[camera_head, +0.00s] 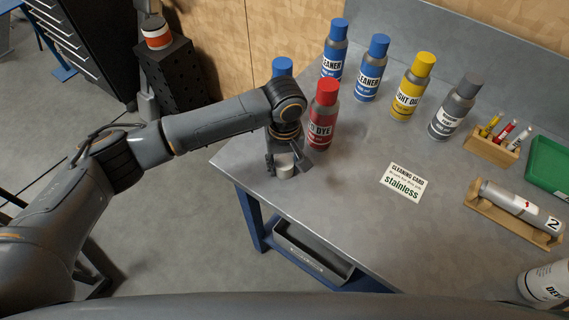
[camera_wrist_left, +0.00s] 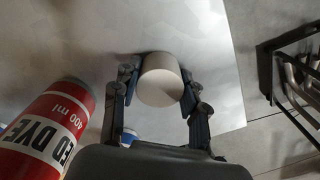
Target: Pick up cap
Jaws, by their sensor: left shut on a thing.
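A small white cap (camera_head: 285,168) is on the steel table (camera_head: 330,215) near its left corner. In the left wrist view the cap (camera_wrist_left: 161,80) sits between the two fingers of my left gripper (camera_wrist_left: 160,95). In the head view my left gripper (camera_head: 285,163) points down and is shut on the cap. I cannot tell whether the cap still touches the table. My right gripper is in neither view.
A red dye can (camera_head: 323,115) stands close beside my left gripper, with a blue-capped can (camera_head: 282,67) behind my arm. Several more cans stand behind. A cleaning card (camera_head: 403,182) lies to the right. A wooden cradle (camera_head: 510,222) holds a cylinder. The front middle of the table is clear.

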